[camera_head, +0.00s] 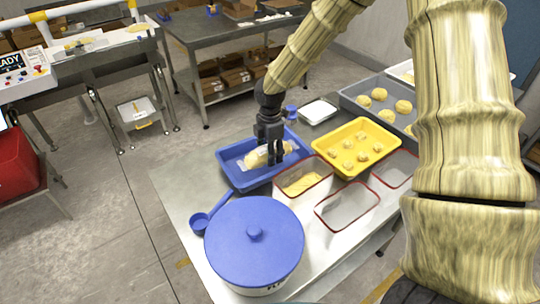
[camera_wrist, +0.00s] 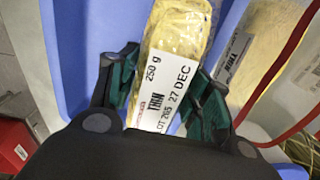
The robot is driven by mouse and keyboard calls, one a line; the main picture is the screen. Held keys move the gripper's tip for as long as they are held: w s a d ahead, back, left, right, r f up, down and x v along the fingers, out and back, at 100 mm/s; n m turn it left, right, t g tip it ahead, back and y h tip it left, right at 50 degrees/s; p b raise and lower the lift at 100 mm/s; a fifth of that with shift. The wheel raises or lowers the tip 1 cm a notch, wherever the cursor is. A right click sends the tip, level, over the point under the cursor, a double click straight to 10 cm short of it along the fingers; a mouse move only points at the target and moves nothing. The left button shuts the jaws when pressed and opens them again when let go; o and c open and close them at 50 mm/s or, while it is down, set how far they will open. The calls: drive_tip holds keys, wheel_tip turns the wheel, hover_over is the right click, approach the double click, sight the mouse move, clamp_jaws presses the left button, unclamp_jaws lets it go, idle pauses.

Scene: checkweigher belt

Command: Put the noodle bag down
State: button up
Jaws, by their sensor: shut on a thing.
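The noodle bag (camera_head: 262,156) is a clear bag of yellow noodles, lying along the blue tray (camera_head: 232,175) on the steel table. In the wrist view the noodle bag (camera_wrist: 176,70) shows a white label with "250 g" and "27 DEC". My gripper (camera_head: 272,157) points down into the blue tray with its fingers around the bag. In the wrist view the green pads of my gripper (camera_wrist: 160,95) press on both sides of the bag. I cannot tell whether the bag's underside touches the tray floor.
A yellow tray (camera_head: 345,173) of dough pieces stands right of the blue tray. A blue-lidded tub (camera_head: 255,240) and a blue scoop (camera_head: 200,222) are nearer. A checkweigher belt (camera_head: 100,45) stands at the back left.

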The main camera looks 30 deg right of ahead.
wheel_tip(320, 180, down, 2)
drive_tip(key=shift+w+f+p, duration=0.15)
drive_tip(key=shift+p, duration=0.15)
drive_tip(key=shift+f, duration=0.6)
drive_tip(key=o, duration=0.9)
wheel_tip(320, 180, up, 13)
drive_tip(key=shift+r+b, duration=0.1)
drive_tip(key=shift+b, duration=0.9)
